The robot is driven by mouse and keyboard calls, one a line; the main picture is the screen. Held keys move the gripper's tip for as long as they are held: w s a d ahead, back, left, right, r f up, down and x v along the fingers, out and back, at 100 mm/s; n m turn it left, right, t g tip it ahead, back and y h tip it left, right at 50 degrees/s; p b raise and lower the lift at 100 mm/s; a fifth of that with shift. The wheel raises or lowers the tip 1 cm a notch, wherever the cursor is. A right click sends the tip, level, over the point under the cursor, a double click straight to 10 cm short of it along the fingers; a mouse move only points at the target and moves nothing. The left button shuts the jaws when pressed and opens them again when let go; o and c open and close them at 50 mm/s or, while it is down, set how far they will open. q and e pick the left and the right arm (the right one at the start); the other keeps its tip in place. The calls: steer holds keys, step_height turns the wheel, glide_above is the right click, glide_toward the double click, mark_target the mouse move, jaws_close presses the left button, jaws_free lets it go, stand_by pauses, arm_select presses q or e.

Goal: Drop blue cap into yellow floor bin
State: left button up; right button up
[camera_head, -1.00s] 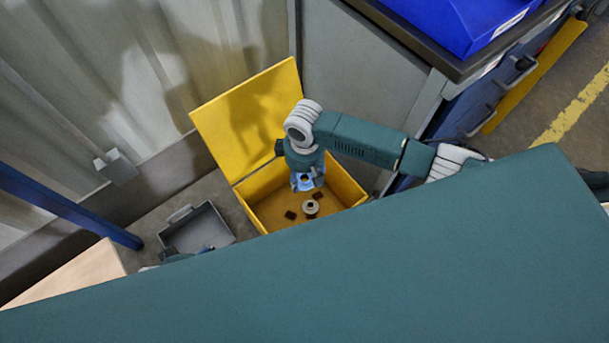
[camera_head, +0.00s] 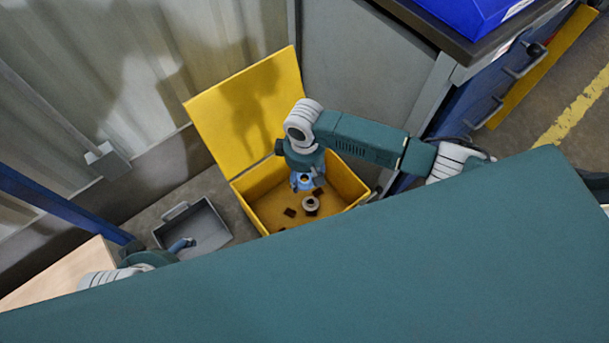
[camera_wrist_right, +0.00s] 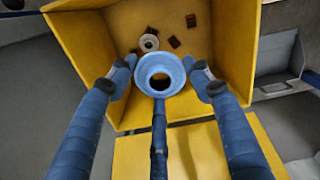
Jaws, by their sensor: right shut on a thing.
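The yellow floor bin (camera_head: 352,187) stands on the floor with its lid (camera_head: 240,100) open against the wall. My right gripper (camera_head: 304,182) points down over the bin's opening. In the right wrist view its fingers (camera_wrist_right: 160,84) are shut on the light blue cap (camera_wrist_right: 160,66), a ring-like piece with a hole in its middle. The cap (camera_head: 301,184) is above the bin floor, apart from the pieces below.
Inside the bin lie a pale ring-shaped piece (camera_head: 311,204) and several dark brown pieces (camera_head: 290,212). A grey tray (camera_head: 208,228) sits on the floor left of the bin. A workbench with a blue crate (camera_head: 470,22) stands at upper right.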

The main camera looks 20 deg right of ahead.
mark_target(304, 178)
steer(key=o, duration=1)
steer(key=shift+c, duration=0.2)
steer(key=shift+r, duration=0.1)
step_height(304, 178, up, 12)
